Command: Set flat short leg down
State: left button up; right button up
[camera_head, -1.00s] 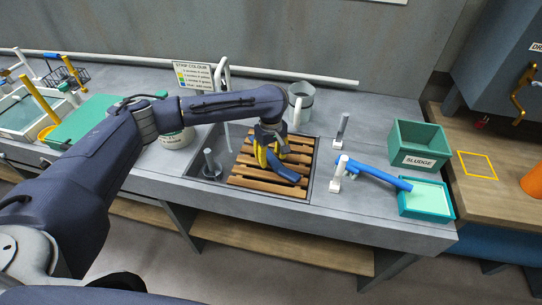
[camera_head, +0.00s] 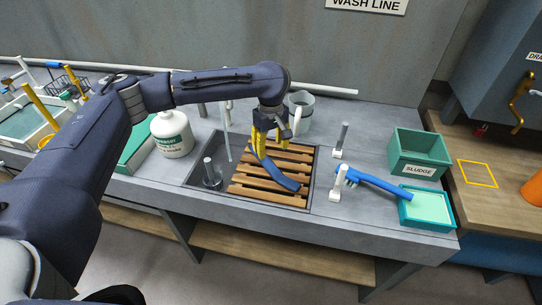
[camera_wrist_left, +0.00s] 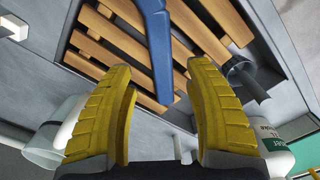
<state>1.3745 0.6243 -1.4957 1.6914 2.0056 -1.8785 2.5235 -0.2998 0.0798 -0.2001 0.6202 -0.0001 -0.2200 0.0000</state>
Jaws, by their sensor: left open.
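The short leg is a blue, slightly bent piece (camera_head: 281,176) lying on the slatted wooden rack (camera_head: 262,189) in the sink. My left gripper (camera_head: 260,147) has yellow fingers and is just above the leg's far end, pointing down. In the left wrist view the blue leg (camera_wrist_left: 158,50) lies across the wooden slats, beyond the gap between the yellow fingers (camera_wrist_left: 163,90). The fingers are wide apart, with nothing held between them. My right gripper does not show.
A grey post (camera_head: 209,172) stands in the sink left of the rack. To the right, a long blue piece (camera_head: 380,182) reaches from a white peg (camera_head: 339,183) to a teal tray (camera_head: 405,218). A teal SLUDGE box (camera_head: 418,170) stands behind. A white jug (camera_head: 172,135) stands left.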

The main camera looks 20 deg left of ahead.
pick_arm(q)
jog(key=shift+r, duration=1.65)
